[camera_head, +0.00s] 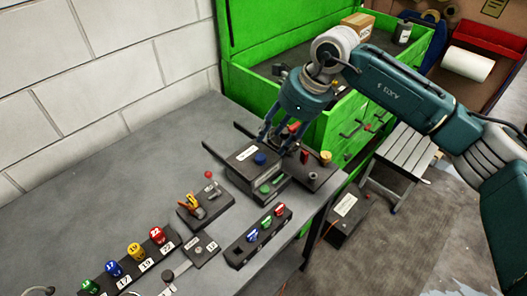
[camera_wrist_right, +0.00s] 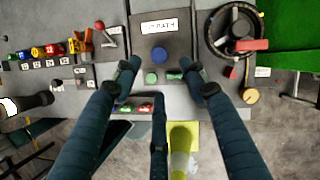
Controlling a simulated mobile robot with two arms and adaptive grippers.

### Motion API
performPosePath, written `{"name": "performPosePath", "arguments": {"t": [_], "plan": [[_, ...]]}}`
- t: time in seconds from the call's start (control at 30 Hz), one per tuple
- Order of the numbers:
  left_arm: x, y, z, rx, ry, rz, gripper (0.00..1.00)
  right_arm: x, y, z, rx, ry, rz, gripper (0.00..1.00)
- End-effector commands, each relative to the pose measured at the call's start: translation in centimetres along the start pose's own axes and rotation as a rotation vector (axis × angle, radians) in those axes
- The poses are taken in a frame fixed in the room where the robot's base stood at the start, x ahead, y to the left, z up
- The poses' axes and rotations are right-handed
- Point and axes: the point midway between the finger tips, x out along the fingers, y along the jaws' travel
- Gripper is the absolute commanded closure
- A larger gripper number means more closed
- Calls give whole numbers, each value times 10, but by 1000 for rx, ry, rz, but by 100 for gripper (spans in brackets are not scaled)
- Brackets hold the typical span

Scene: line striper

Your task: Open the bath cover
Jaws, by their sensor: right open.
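The bath cover (camera_head: 244,158) is a dark lid with a white label and a blue knob (camera_head: 260,159), on a dark box at the right end of the grey bench. It looks closed. In the right wrist view, the cover (camera_wrist_right: 180,42) has a label partly reading "BATH", and its blue knob (camera_wrist_right: 159,55) stands near the middle. My right gripper (camera_head: 276,143) is above the right side of the cover, fingers pointing down. My left gripper is not in view.
A green button (camera_head: 266,189) sits on the box front. A block with coloured knobs (camera_head: 258,236) and a lever panel (camera_head: 205,203) stand nearby. Beside the cover is a black handwheel (camera_wrist_right: 235,28) with a red handle. A green cabinet (camera_head: 340,125) stands behind.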

Motion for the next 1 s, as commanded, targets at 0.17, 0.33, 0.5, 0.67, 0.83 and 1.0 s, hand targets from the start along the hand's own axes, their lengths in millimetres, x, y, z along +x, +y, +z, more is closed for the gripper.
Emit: {"name": "performPosePath", "arguments": {"t": [0.17, 0.33, 0.5, 0.67, 0.83, 1.0], "plan": [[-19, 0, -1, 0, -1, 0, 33, 32, 3, 2, 2, 1, 7, 57], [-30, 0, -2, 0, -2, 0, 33, 62, 2, 2, 2, -1, 5, 57], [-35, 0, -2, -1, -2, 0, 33, 81, 2, 2, 0, -3, 4, 57], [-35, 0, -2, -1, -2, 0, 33, 87, 1, 1, 0, -3, 2, 57], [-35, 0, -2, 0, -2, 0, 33, 87, 1, 1, 0, -4, 3, 57], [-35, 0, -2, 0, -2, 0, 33, 87, 1, 1, 0, -4, 3, 84]]}}
